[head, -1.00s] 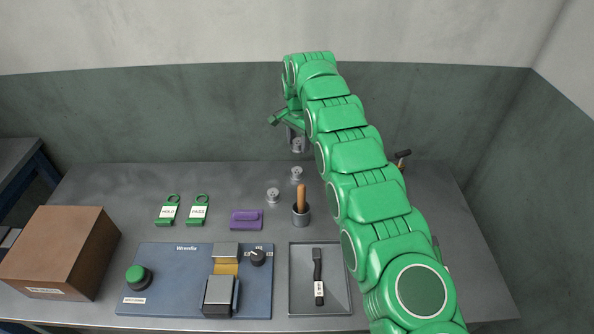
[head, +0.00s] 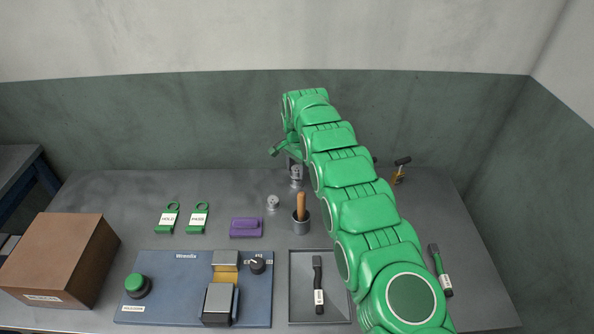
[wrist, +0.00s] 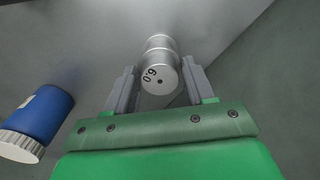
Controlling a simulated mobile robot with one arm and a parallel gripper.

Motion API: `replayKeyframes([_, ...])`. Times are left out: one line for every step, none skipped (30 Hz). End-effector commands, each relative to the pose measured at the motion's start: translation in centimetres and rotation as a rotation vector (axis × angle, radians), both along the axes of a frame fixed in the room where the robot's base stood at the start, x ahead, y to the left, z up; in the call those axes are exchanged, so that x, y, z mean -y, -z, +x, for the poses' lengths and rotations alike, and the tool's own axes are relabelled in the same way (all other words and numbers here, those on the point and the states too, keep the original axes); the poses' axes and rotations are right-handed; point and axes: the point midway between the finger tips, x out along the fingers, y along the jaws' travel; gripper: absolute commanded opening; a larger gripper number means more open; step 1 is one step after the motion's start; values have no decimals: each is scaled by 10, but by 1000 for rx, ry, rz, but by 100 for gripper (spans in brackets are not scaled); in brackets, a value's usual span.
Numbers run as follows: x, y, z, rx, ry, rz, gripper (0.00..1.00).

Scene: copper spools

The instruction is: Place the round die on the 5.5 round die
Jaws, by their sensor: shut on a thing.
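My gripper (wrist: 160,88) is shut on a small silver round die (wrist: 160,78), whose end face, with a dark mark and a small hole, faces the wrist camera. Another silver section shows directly beyond it, and I cannot tell whether this is a second die or part of the same one. In the head view the held die (head: 296,182) is low at the back of the bench, where a die stood before. I cannot tell whether they touch. Another silver round die (head: 272,203) stands apart to the front left. I cannot read which one is 5.5.
A grey cup with a wooden handle (head: 301,222) stands just in front. A purple block (head: 246,228) and two green tags (head: 198,218) lie left. The blue-grey panel (head: 175,285) and grey tray (head: 300,305) are nearer. A blue jar (wrist: 48,112) shows at left in the wrist view.

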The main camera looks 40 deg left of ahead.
Motion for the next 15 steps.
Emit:
replayKeyframes([1,7,-1,-2,0,-2,12])
replayKeyframes([1,10,-1,-2,0,-3,12])
replayKeyframes([1,13,0,-1,0,-2,12])
replayKeyframes([1,13,0,0,0,-1,12])
replayKeyframes([0,14,0,0,0,-1,12])
replayKeyframes([0,13,0,0,0,0,12])
replayKeyframes([0,13,0,1,0,1,12])
replayKeyframes([0,13,0,1,0,1,12])
replayKeyframes([0,13,0,1,0,1,12])
replayKeyframes([0,13,0,1,0,1,12])
replayKeyframes([0,13,0,1,0,1,12])
replayKeyframes([0,13,0,1,0,1,12])
replayKeyframes([0,14,0,1,0,1,12])
replayKeyframes([0,15,0,1,0,1,12])
replayKeyframes([0,15,0,1,0,1,55])
